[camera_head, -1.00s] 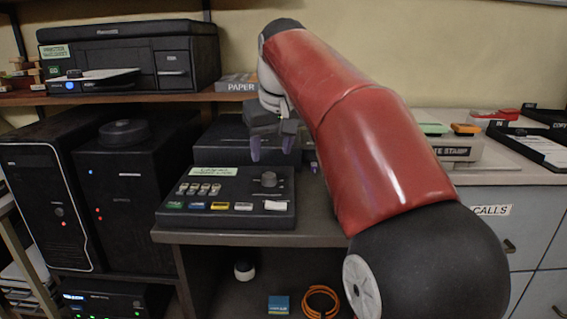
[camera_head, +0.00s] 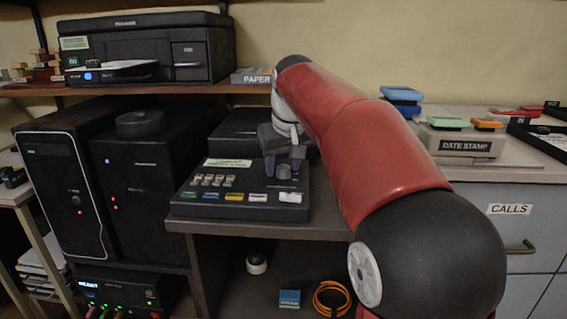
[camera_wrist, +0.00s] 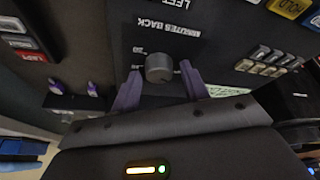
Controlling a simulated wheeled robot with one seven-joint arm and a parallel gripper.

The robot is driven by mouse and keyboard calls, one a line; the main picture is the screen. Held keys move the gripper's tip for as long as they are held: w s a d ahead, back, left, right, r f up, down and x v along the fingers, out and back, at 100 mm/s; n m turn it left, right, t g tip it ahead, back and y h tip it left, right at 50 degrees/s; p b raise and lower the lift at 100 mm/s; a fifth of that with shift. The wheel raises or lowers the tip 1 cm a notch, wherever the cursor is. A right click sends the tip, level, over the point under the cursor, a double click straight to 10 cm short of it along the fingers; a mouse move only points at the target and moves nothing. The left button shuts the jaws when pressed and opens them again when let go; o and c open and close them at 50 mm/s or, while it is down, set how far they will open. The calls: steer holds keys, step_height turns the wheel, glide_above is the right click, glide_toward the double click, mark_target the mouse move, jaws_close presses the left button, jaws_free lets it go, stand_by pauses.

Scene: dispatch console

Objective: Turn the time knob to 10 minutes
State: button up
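The time knob (camera_head: 284,172) is a dark round knob on the right part of the sloped black console (camera_head: 215,207). In the wrist view the knob (camera_wrist: 158,68) stands below the words MINUTES BACK, which appear upside down. Small scale marks beside it are too blurred to read surely, and its pointer cannot be made out. My gripper (camera_head: 283,164) is at the knob. In the wrist view its two purple fingers (camera_wrist: 160,72) are open, one on each side of the knob, with a visible gap on both sides.
Small grey keys (camera_head: 214,180) and a row of coloured buttons (camera_head: 233,197) lie left of and in front of the knob. A dark box (camera_head: 232,135) stands behind the console. A shelf with a printer (camera_head: 150,50) is above. A date stamp box (camera_head: 465,143) sits on the right cabinet.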

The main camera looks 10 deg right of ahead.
steer(key=c, duration=0.8)
steer(key=shift+o, duration=0.2)
steer(key=shift+m, duration=0.5)
steer(key=shift+a+m+h+p, duration=0.1)
steer(key=shift+m+h+p, duration=0.35)
steer(key=shift+m, duration=0.15)
steer(key=m+h, duration=0.1)
steer(key=m, duration=0.2)
steer(key=shift+w+m+g, duration=0.1)
steer(key=shift+m+g, duration=0.2)
steer(key=m+h, duration=0.1)
steer(key=m, duration=0.2)
steer(key=m+g+h, duration=0.1)
steer(key=m, duration=0.1)
steer(key=shift+w+a+m, duration=0.1)
steer(key=shift+m, duration=0.3)
steer(key=shift+g, duration=0.3)
steer(key=o, duration=1)
